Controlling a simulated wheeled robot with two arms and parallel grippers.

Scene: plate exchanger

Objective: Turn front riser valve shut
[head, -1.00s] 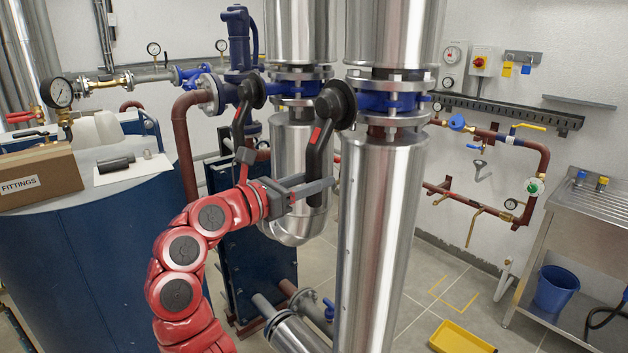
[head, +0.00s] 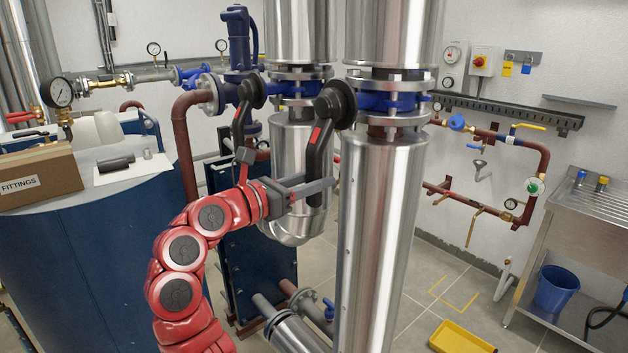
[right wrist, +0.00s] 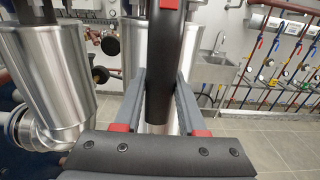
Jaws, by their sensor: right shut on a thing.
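The front riser valve is a blue valve body (head: 385,98) between flanges on the nearer silver riser. Its black lever (head: 318,150) with a red mark hangs down from a round hub, roughly in line with the pipe. My right gripper (head: 318,186), on the red arm, is shut on the lower part of this lever. In the right wrist view the fingers (right wrist: 160,85) stand on either side of the black lever (right wrist: 162,60), which runs up out of the picture. My left gripper is not in view.
A second riser (head: 300,30) stands behind left, with its own black lever (head: 240,125) hanging close to my right gripper. A blue tank with a fittings box (head: 38,178) is at left. A sink (head: 590,215) and yellow tray (head: 460,338) are at right.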

